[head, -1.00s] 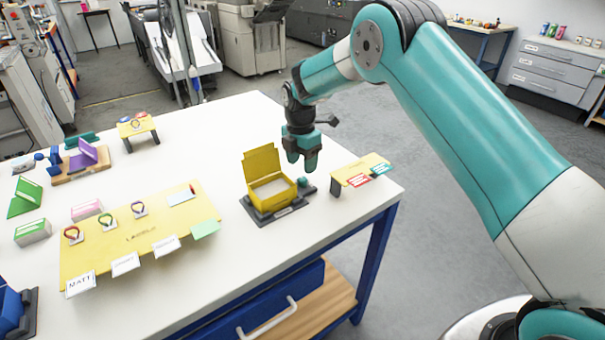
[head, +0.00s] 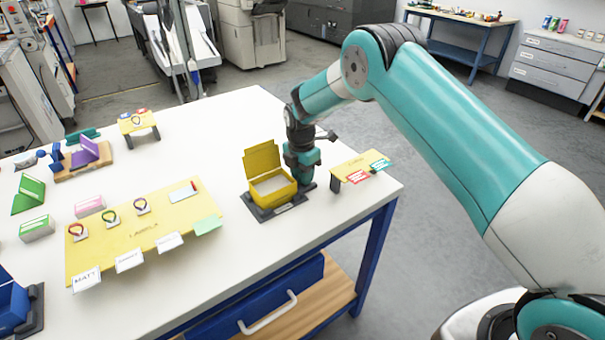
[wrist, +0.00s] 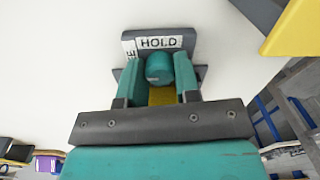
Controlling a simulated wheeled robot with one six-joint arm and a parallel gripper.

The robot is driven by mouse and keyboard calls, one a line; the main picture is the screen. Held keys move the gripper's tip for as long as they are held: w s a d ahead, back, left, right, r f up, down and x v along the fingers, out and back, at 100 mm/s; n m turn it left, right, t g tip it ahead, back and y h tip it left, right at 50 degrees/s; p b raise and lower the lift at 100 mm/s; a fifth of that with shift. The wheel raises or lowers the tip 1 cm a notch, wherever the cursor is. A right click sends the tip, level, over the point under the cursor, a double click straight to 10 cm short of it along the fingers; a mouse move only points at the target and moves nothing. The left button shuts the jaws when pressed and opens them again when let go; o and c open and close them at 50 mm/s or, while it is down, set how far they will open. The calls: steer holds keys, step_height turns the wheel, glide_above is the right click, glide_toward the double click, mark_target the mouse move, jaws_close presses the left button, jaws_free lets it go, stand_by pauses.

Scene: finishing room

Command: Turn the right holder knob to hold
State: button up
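The right holder knob is a round teal knob (wrist: 159,67) on the dark base (head: 261,213) of the yellow open-lidded box (head: 273,190). In the wrist view, it stands between the two teal fingers of my gripper (wrist: 159,76), with little or no gap on either side. Whether the fingers press on it cannot be told. A HOLD label (wrist: 160,43) lies just beyond the knob, and a partly hidden label ending in E (wrist: 130,51) is to its left. In the head view, my gripper (head: 303,180) is down at the box's right side and hides the knob.
A small yellow stand with red and teal cards (head: 359,167) is close to the right of my gripper. A yellow labels board (head: 143,234) lies to the left with rings and cards. The white table (head: 222,128) is clear behind the box.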

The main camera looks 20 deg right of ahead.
steer(key=shift+f+m+b, duration=0.15)
steer(key=shift+m+b, duration=0.8)
steer(key=shift+m, duration=0.15)
steer(key=shift+r+m+b, duration=0.2)
steer(key=shift+m+b, duration=0.15)
steer(key=shift+m, duration=0.85)
steer(key=o, duration=0.9)
steer(key=r+b, duration=0.1)
steer(key=r, duration=0.4)
steer(key=r+b, duration=0.1)
steer(key=r, duration=0.5)
steer(key=r+b, duration=0.1)
steer(key=r, duration=0.5)
steer(key=shift+w+r, duration=0.2)
steer(key=shift+w, duration=0.15)
